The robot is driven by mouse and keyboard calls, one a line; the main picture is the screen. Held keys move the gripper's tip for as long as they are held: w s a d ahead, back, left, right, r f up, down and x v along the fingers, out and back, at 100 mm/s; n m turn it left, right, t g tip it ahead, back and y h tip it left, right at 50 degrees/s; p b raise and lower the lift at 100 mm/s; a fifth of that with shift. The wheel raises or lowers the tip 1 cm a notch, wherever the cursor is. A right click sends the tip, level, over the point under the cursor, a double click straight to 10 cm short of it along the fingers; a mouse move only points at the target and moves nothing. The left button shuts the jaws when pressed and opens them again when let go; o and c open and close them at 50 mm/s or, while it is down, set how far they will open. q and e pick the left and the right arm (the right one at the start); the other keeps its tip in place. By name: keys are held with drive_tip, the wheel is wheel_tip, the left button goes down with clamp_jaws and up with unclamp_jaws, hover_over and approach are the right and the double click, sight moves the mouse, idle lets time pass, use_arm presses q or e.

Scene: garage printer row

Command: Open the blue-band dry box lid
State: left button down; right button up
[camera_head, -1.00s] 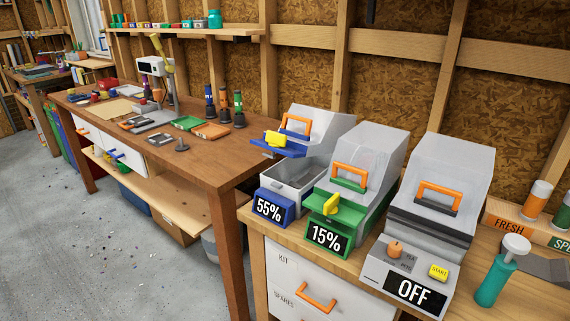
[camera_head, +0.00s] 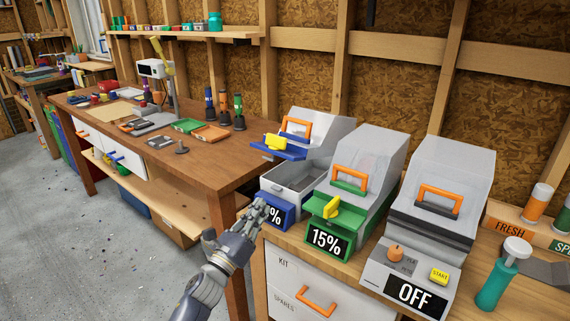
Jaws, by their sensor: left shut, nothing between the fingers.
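The blue-band dry box (camera_head: 322,133) stands at the left of the dry box row, with an orange handle and a yellow latch (camera_head: 276,142) on its lid's blue front band (camera_head: 290,153). The lid is raised, and a gap shows the grey inside of the box (camera_head: 296,173) below the band. My left gripper (camera_head: 262,208) is shut and empty, in front of the box's blue display, covering part of its number. I cannot tell whether it touches the box. My right gripper is not in view.
The green-band dry box (camera_head: 362,170) reading 15% stands close on the right, its lid down. Beyond it is a grey machine (camera_head: 436,205) marked OFF. A teal bottle (camera_head: 496,285) stands at the right. A wooden workbench (camera_head: 210,165) with tools is at the left.

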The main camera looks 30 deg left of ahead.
use_arm(q)
drive_tip(key=w+r+m+h+p, duration=0.1)
drive_tip(key=w+r+m, duration=0.1)
drive_tip(key=w, duration=0.1)
drive_tip(key=w+r+m+h+p, duration=0.1)
drive_tip(key=w+r, duration=0.1)
drive_tip(key=w, duration=0.1)
drive_tip(key=w+d+r+m+t+p, duration=0.1)
drive_tip(key=w+r+m, duration=0.1)
drive_tip(key=w, duration=0.1)
drive_tip(key=shift+w+r+m+h, duration=0.1)
drive_tip(key=shift+w+m+h, duration=0.2)
drive_tip(key=shift+h, duration=0.1)
drive_tip(key=r+p, duration=0.1)
drive_tip(key=w+r+p, duration=0.1)
drive_tip(key=r, duration=0.1)
drive_tip(key=shift+r, duration=0.15)
drive_tip(key=shift+w, duration=0.15)
